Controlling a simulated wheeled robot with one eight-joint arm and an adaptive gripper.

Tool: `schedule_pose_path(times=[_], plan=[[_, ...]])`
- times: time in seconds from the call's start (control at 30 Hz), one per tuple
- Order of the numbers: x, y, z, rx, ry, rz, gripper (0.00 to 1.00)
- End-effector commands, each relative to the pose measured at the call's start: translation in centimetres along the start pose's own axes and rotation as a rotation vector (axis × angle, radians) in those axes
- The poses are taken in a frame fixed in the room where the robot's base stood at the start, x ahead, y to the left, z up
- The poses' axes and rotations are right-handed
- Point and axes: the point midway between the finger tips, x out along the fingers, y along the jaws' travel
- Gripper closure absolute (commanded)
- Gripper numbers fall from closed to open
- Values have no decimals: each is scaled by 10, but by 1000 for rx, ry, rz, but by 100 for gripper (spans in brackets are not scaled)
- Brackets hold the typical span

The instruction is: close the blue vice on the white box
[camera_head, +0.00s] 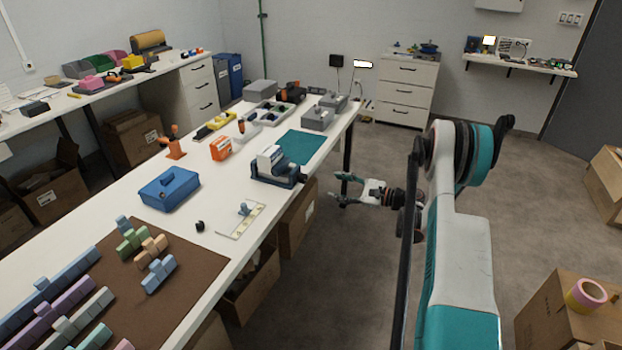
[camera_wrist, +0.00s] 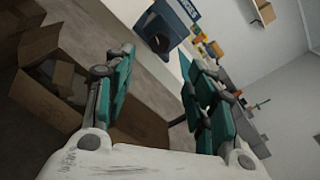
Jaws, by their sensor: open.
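The dark blue vice (camera_head: 279,178) stands near the right edge of the long white table. The white box (camera_head: 269,155) sits upright at the vice, between or against its jaws; I cannot tell whether they touch it. My gripper (camera_head: 340,190) is open and empty, off the table's right side and apart from the vice, with its fingers pointing toward the table. In the wrist view, the blue vice (camera_wrist: 165,22) shows at the top, beyond the fingertips, with a dark round end facing me. The white box is not clearly visible there.
A teal mat (camera_head: 301,147), an orange box (camera_head: 221,148), a blue case (camera_head: 168,190) and a white plate with a small blue part (camera_head: 241,220) lie around the vice. Open cartons (camera_head: 298,218) stand under the table edge. The floor right of the table is clear near my gripper.

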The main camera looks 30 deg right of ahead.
Motion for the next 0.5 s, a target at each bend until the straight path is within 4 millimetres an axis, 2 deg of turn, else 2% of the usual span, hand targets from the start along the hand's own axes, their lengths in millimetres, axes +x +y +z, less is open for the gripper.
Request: schedule_pose_path(times=[0.5], plan=[[0, -5, 23, -1254, 100, 107, 50]])
